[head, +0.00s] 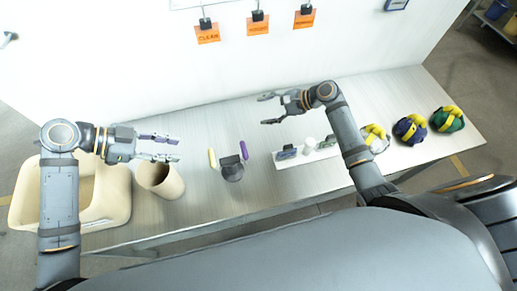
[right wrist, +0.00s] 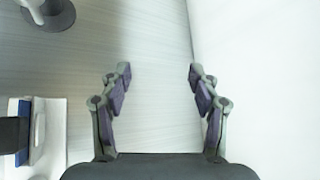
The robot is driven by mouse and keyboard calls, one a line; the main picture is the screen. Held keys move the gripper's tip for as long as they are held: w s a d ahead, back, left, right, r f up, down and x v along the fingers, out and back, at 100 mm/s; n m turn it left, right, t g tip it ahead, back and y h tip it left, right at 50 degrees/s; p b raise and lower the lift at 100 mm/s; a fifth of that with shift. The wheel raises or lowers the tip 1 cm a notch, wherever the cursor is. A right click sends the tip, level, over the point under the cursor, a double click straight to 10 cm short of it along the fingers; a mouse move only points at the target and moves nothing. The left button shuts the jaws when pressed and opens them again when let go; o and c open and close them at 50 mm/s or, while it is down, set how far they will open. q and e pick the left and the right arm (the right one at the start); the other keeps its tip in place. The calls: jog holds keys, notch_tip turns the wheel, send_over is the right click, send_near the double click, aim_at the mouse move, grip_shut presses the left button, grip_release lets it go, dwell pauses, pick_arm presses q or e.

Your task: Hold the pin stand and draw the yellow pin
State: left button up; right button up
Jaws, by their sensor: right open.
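The dark grey pin stand (head: 232,171) is on the table's middle. My left gripper (head: 164,148) is open and empty, left of the stand and above a tan bin. My right gripper (head: 267,109) is open and empty, above the table's back part and up and right of the stand. The right wrist view shows nothing between its fingers (right wrist: 160,77).
A tan bin (head: 158,181) and a large cream tub (head: 117,205) stand at the left. A white tray (head: 318,154) with small items lies at the right; several coloured bundles with yellow straps sit beyond it. Orange tags (head: 258,25) hang on the back wall. Table around the stand is clear.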

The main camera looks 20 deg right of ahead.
aim_at(230, 163)
jog(key=s+a+f+m+g+y, duration=0.1)
jog(key=s+a+g+y, duration=0.15)
jog(key=s, duration=0.45)
jog(key=s+a+f+m+g+y, duration=0.1)
jog(key=s+a+f+g, duration=0.1)
jog(key=s+a+g, duration=0.3)
jog(key=a+f, duration=0.1)
jog(key=a, duration=0.1)
jog(key=a+f+t, duration=0.1)
jog(key=a, duration=0.2)
jog(key=s+a+f+t, duration=0.1)
jog(key=a+f, duration=0.1)
jog(key=a, duration=0.1)
jog(key=shift+a+t, duration=0.2)
jog(key=shift+t, duration=0.05)
grip_shut()
grip_release()
